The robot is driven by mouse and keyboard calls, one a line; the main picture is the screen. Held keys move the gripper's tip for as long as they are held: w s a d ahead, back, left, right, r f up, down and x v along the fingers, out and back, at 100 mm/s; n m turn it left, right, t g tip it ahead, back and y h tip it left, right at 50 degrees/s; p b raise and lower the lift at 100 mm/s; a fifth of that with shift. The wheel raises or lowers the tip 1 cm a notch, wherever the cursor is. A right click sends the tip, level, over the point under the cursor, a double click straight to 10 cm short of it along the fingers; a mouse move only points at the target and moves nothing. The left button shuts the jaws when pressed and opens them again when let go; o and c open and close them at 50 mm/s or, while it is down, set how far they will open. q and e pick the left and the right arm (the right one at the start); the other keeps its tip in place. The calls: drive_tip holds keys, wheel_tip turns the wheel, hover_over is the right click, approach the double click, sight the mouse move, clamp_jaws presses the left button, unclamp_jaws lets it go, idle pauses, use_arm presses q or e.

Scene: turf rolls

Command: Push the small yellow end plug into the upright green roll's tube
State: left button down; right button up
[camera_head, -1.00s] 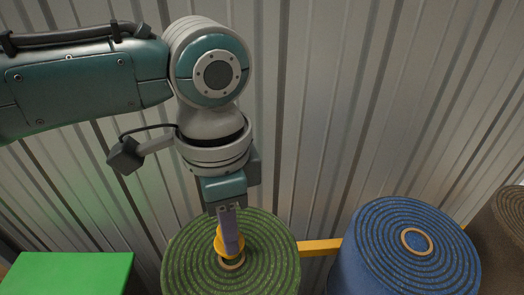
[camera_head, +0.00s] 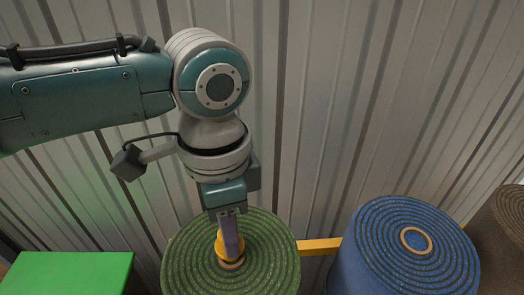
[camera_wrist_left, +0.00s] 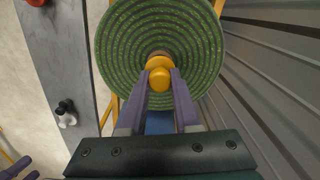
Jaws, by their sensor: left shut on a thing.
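The green roll (camera_head: 275,251) stands upright at the bottom middle of the head view, its spiral top facing up. It also shows in the left wrist view (camera_wrist_left: 115,48). The tube's tan rim (camera_head: 233,266) shows at the roll's centre, mostly covered. My left gripper (camera_head: 231,250) points down over it, shut on the yellow end plug (camera_head: 220,244). In the left wrist view the plug (camera_wrist_left: 159,77) sits between the purple fingers, over the tube's mouth. I cannot tell how far it is inside the tube. My right gripper is not in the head view.
An upright blue roll (camera_head: 370,248) stands to the right, with a brown roll (camera_head: 505,225) beyond it. A yellow bar (camera_head: 319,246) runs between green and blue rolls. A bright green block (camera_head: 70,272) is at lower left. A corrugated metal wall (camera_head: 340,100) stands behind.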

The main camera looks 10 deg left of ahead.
use_arm(q)
drive_tip(key=shift+f+b, duration=0.65)
drive_tip(key=shift+f, duration=0.55)
drive_tip(key=c, duration=0.6)
unclamp_jaws()
drive_tip(key=shift+o, duration=0.2)
wheel_tip(320, 180, up, 10)
drive_tip(key=shift+p, duration=0.55)
